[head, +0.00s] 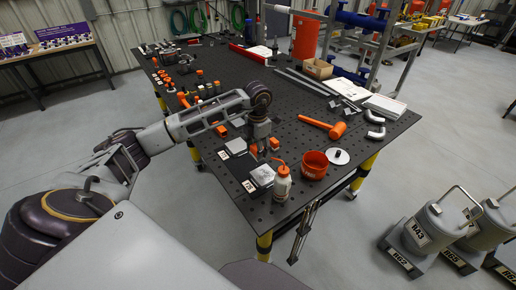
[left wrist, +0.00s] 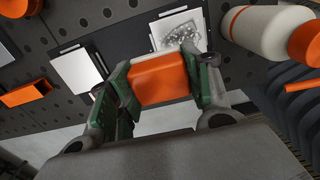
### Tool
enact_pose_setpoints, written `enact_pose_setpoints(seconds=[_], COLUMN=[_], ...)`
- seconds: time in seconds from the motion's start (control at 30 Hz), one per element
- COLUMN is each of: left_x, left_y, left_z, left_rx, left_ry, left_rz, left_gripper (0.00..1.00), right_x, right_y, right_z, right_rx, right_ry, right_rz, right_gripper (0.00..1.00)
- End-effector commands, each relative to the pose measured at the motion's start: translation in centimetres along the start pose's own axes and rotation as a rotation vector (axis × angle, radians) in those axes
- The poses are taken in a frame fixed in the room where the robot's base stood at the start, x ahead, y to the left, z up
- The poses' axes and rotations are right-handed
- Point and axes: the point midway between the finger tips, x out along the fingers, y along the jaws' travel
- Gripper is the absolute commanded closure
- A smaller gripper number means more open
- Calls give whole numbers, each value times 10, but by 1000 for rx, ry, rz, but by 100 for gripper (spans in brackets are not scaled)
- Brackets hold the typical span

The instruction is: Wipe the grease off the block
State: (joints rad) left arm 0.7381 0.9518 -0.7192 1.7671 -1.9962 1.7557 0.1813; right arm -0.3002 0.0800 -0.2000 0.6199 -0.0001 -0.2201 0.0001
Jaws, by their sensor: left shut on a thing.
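The block (head: 262,175) is a silver-grey slab on a dark plate near the table's front corner. In the left wrist view its pale top (left wrist: 180,27) carries a dark, mottled grease patch, partly hidden by my gripper. My left gripper (head: 263,152) points down just behind the block in the head view. It is shut on an orange pad (left wrist: 160,77) with a pale layer along its far edge. The pad appears above the block; whether it touches cannot be told. My right gripper is not in view.
A white bottle with orange cap (head: 282,185) stands close right of the block, beside an orange cup (head: 314,165). A second silver slab (head: 236,146) lies left. An orange mallet (head: 325,127) lies farther right on the perforated table (head: 290,150).

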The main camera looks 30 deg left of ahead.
Motion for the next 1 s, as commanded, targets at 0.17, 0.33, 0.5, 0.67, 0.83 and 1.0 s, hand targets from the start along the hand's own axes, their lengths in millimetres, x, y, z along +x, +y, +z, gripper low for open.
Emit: enact_pose_setpoints(seconds=[0.17,0.33,0.5,0.67,0.83,1.0], left_x=[2,8,18,30,42,53], left_y=[0,0,0,0,-1,0], left_z=[0,0,0,-1,0,0], left_rx=[0,0,0,0,0,0], left_ry=[0,0,1,1,0,0], left_rz=[0,0,0,-1,-1,0], left_gripper=[77,77,77,77,77,77], right_x=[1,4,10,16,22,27], right_y=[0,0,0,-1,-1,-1], right_z=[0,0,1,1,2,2], right_rx=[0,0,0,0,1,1], right_ry=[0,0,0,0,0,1], right_rz=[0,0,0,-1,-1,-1], right_gripper=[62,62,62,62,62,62])
